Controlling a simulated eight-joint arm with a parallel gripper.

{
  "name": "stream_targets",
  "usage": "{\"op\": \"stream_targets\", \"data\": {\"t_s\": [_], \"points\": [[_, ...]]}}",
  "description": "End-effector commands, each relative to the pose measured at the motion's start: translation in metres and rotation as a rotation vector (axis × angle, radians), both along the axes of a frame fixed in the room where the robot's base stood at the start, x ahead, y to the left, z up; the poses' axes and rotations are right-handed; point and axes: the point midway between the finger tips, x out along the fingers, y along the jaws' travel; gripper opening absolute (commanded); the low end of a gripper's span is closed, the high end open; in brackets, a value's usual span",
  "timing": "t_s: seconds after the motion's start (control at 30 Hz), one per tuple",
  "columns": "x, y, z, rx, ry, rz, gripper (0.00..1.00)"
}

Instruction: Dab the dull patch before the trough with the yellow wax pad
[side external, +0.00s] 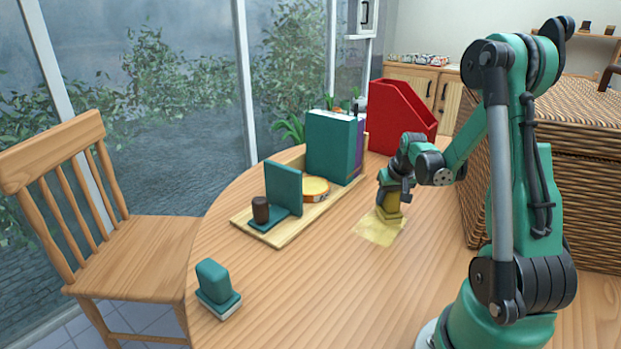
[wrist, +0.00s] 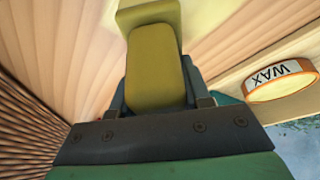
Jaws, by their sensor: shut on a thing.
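My gripper (side external: 392,190) is shut on the yellow wax pad (side external: 388,210), low over the table on its right side. In the wrist view the pad (wrist: 153,65) sits between the fingers of my gripper (wrist: 160,95), with a wider block at its far end. A pale yellowish patch (side external: 378,232) lies on the table in front of the wooden trough (side external: 283,236). The pad is at the patch's back edge; I cannot tell whether it touches. The wrist view does not clearly show the patch.
The trough holds teal and purple books (side external: 331,145), a teal bookend (side external: 284,188) and an orange wax tin (side external: 316,188). A red file holder (side external: 400,115) stands behind my gripper. A teal block with a pale base (side external: 217,287) stands at front left. The front middle is clear.

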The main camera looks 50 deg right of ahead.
Motion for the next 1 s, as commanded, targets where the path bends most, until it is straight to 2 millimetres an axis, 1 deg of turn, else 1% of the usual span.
{"op": "stream_targets", "data": {"t_s": [0.17,0.47,0.67,0.9,1.0], "points": [[0.000,-0.008,0.000,0.000,0.000,0.000,0.00],[0.000,-0.008,0.000,0.000,0.000,0.000,0.00],[0.000,-0.002,0.000,0.000,0.000,0.001,0.00],[0.000,0.010,-0.002,0.001,0.002,0.001,0.00],[0.000,0.012,-0.002,0.003,0.002,0.001,0.00]]}}
